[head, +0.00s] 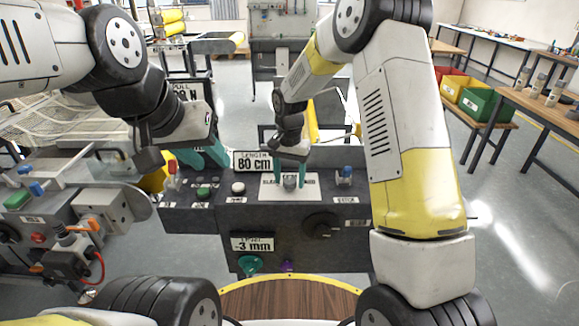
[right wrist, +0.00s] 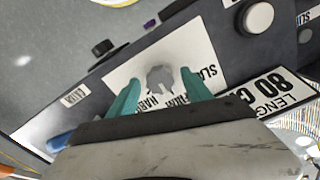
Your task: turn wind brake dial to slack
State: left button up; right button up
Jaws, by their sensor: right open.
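The wind brake dial is a grey lobed knob (head: 290,184) on a white label plate (head: 313,190) on the dark control panel. In the right wrist view the knob (right wrist: 160,77) sits between the teal fingertips, with parts of SLACK, FIRM and HARD lettering around it. My right gripper (head: 289,172) is open, with one finger on each side of the knob; contact is not clear. The right wrist view also shows the gripper (right wrist: 160,88) with gaps beside the knob. My left gripper (head: 203,157) is near the panel's left end; its jaw opening is unclear.
A LENGTH 80 cm display (head: 259,161) stands behind the plate. A red-handled lever (head: 172,173), a white button (head: 238,188), a blue switch (head: 344,174) and a black dial (head: 322,226) surround the plate. A wooden surface (head: 290,300) is in front.

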jog(key=shift+c, duration=0.2)
grip_shut()
jog(key=shift+n, duration=0.4)
jog(key=n, duration=0.5)
jog(key=shift+d, duration=0.1)
jog(key=n, duration=0.6)
dwell(0.5)
jog(key=shift+o, duration=0.2)
grip_release()
